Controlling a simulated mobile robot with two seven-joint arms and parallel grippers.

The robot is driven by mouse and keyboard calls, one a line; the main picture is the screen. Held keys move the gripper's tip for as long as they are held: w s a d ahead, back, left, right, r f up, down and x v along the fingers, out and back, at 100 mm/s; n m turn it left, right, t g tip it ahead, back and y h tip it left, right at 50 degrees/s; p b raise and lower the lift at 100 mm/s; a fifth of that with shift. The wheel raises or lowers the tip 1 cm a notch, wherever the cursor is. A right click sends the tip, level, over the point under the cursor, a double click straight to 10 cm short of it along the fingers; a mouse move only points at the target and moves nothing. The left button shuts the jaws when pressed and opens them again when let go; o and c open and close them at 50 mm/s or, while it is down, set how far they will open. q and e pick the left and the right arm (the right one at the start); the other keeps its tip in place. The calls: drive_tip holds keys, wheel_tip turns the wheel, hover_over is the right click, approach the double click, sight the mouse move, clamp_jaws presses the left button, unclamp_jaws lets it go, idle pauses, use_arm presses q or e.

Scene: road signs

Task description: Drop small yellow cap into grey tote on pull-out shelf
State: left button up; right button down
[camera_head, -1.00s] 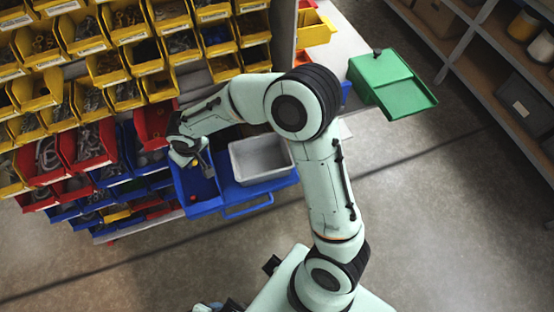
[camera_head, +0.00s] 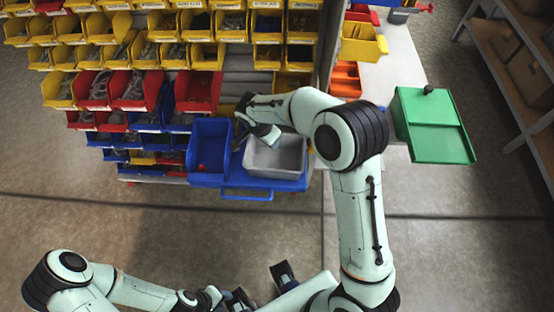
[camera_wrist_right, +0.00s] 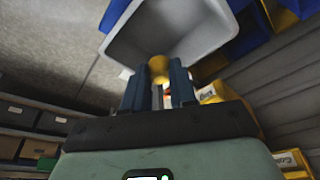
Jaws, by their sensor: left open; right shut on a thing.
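The small yellow cap (camera_wrist_right: 158,67) is held between the two dark fingertips of my right gripper (camera_wrist_right: 157,80) in the right wrist view. In the head view the right gripper (camera_head: 240,128) is by the left rim of the grey tote (camera_head: 290,168), its tips partly hidden, and the cap cannot be seen. The tote stands on the blue pull-out shelf (camera_head: 262,184). In the wrist view the tote's pale inside (camera_wrist_right: 165,28) opens just beyond the cap. My left gripper (camera_head: 240,298) is low at the bottom edge, open, far from the tote.
A rack of yellow, red and blue bins (camera_head: 150,55) rises behind. A green box (camera_head: 430,120) stands on the pale bench at right. The floor in front is clear.

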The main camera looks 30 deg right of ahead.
drive_tip(key=m, duration=0.2)
drive_tip(key=d+f+m+g, duration=0.1)
drive_tip(key=m, duration=0.1)
drive_tip(key=f+m+b, duration=0.1)
drive_tip(key=m, duration=0.1)
drive_tip(key=shift+w+d+m+g, duration=0.3)
drive_tip(key=shift+w+m+g, duration=0.05)
drive_tip(key=shift+m+g, duration=0.05)
wheel_tip(320, 180, down, 6)
drive_tip(key=m+g+b, duration=0.1)
drive_tip(key=m+b, duration=0.3)
drive_tip(key=m, duration=0.1)
drive_tip(key=shift+d+f+m+y, duration=0.2)
drive_tip(key=shift+d+m+y, duration=0.1)
drive_tip(key=shift+d+y, duration=0.1)
drive_tip(key=c, duration=0.8)
unclamp_jaws()
drive_tip(key=shift+r, duration=0.1)
